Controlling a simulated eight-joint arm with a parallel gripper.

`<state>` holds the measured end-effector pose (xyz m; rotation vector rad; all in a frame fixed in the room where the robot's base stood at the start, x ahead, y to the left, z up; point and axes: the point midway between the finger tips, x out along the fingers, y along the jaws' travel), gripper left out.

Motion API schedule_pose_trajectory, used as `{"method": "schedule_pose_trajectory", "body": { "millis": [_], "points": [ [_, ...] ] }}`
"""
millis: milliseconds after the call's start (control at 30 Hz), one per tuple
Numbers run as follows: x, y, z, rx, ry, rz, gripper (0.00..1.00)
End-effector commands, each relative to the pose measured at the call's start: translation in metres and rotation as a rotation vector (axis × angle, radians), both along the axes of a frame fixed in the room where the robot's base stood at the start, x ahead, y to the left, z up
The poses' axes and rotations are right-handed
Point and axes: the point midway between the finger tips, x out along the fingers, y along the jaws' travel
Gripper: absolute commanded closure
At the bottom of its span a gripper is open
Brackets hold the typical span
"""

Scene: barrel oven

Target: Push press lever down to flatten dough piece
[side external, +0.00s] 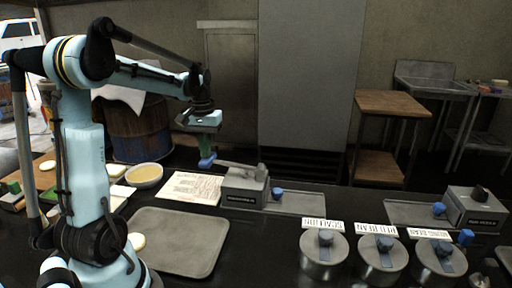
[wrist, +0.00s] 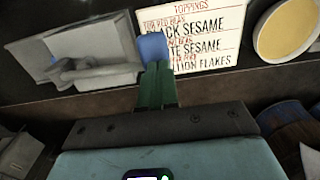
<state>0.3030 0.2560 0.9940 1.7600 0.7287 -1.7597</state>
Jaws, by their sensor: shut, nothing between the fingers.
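The grey press (side external: 243,187) is a box on the dark counter, with its grey lever (side external: 236,165) reaching left from the top. In the wrist view the press (wrist: 45,50) is at upper left, and its lever (wrist: 105,78) reaches right toward my fingers. My gripper (side external: 206,162) is shut and empty, pointing down, its blue tips close to the lever's left end. Contact between them cannot be told. In the wrist view the tips (wrist: 153,48) overlap the toppings sheet.
The toppings sheet (side external: 193,188) and a bowl of yellow contents (side external: 144,175) lie left of the press. An empty grey tray (side external: 178,243) is in front. Several lidded pots (side external: 324,262) stand at right front, and a second grey box (side external: 476,207) stands far right.

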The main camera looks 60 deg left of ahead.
Motion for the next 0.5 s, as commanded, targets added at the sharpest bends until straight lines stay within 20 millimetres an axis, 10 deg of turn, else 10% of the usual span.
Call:
{"method": "schedule_pose_trajectory", "body": {
  "millis": [500],
  "points": [
    [-0.0004,0.0004,-0.0075,0.0,0.0,0.0,1.0]
  ]
}}
